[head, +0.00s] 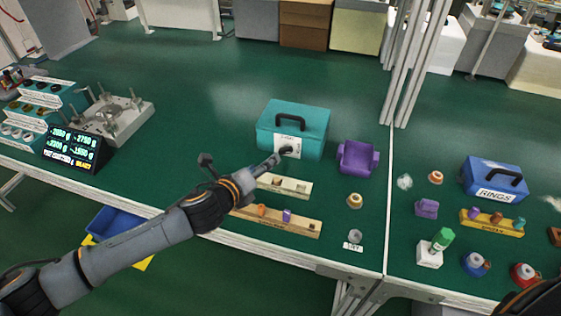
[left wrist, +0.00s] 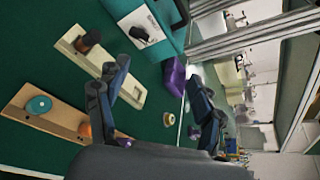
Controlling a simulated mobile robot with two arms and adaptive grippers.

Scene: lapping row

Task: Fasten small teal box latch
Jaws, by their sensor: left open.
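The small teal box (head: 308,118) stands on the green bench, lid down, with a black handle on top. It also shows at the top of the left wrist view (left wrist: 172,38). Its front carries a white label plate (head: 279,140) with a dark latch piece (left wrist: 146,36); whether the latch is fastened I cannot tell. My left gripper (head: 274,160) is in front of the box, close to the latch, and partly covers the plate. In the left wrist view its two fingers (left wrist: 160,75) are spread with nothing between them. My right gripper is not seen.
A cream block (head: 298,187) and a wooden peg strip (head: 300,226) lie under and beside my left arm. A purple bin (head: 358,158) stands right of the box. A blue box (head: 483,176) is farther right.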

